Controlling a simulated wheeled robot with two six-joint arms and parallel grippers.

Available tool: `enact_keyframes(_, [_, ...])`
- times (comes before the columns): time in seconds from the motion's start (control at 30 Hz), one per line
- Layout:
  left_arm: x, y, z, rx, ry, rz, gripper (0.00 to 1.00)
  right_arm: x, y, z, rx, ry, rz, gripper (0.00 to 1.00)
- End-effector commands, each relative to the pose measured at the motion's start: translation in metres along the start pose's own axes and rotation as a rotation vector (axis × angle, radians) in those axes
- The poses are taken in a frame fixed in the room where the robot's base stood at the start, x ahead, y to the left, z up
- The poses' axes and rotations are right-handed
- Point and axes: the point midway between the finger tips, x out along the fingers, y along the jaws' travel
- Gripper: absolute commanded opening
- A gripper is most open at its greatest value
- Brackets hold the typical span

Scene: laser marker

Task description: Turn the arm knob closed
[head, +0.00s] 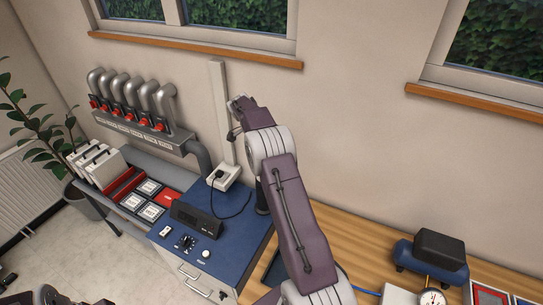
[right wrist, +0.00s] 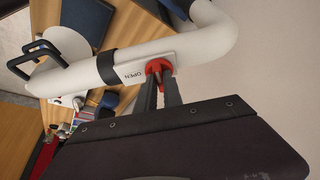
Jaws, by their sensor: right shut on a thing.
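The red arm knob (right wrist: 156,65) sits on a thick white pipe (right wrist: 205,45) beside the printed word OPEN, in the right wrist view. My right gripper (right wrist: 164,78) has its two dark fingers closed on the knob, and they hide part of it. In the head view my right arm reaches up toward the back wall, with its far end (head: 240,104) near a pale vertical conduit. I cannot make out the knob in that view.
Several grey pipes with red handles (head: 116,112) stand on a wall rail at the left. A wooden bench (head: 360,245) runs right, with a blue device (head: 405,255) and a gauge (head: 432,297).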

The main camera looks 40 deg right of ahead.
Motion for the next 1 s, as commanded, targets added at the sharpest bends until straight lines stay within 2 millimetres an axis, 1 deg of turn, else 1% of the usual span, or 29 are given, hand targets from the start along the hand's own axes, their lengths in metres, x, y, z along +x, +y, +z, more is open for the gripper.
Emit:
enact_keyframes(0.4, [-0.001, 0.0, 0.0, 0.0, 0.0, 0.0, 0.36, 0.0, 0.0, 0.0, 0.009, -0.001, 0.002, 0.0])
enact_keyframes(0.43, [-0.001, 0.0, 0.0, 0.0, 0.0, 0.0, 0.36, 0.0, 0.0, 0.0, 0.009, -0.001, 0.002, 0.14])
enact_keyframes(0.47, [-0.001, 0.0, 0.0, 0.0, 0.0, 0.0, 0.36, 0.0, 0.0, 0.0, 0.009, -0.001, 0.002, 0.22])
enact_keyframes(0.5, [-0.001, 0.0, 0.0, 0.0, 0.0, 0.0, 0.36, 0.0, 0.0, 0.0, 0.009, -0.001, 0.002, 0.33])
enact_keyframes(0.83, [0.001, 0.0, 0.0, 0.0, 0.0, 0.0, 0.36, -0.002, 0.0, 0.0, 0.007, 0.0, 0.001, 0.33])
enact_keyframes(0.93, [0.009, 0.0, 0.001, 0.0, 0.0, 0.0, 0.36, -0.013, -0.002, 0.001, 0.009, 0.0, -0.003, 0.33])
enact_keyframes(0.97, [0.012, 0.0, 0.001, 0.0, 0.0, 0.0, 0.36, -0.02, -0.001, 0.002, 0.01, -0.001, -0.004, 0.33])
enact_keyframes(1.0, [0.013, 0.0, 0.001, 0.0, 0.0, 0.0, 0.36, -0.03, -0.002, 0.001, 0.009, -0.001, -0.006, 0.33])
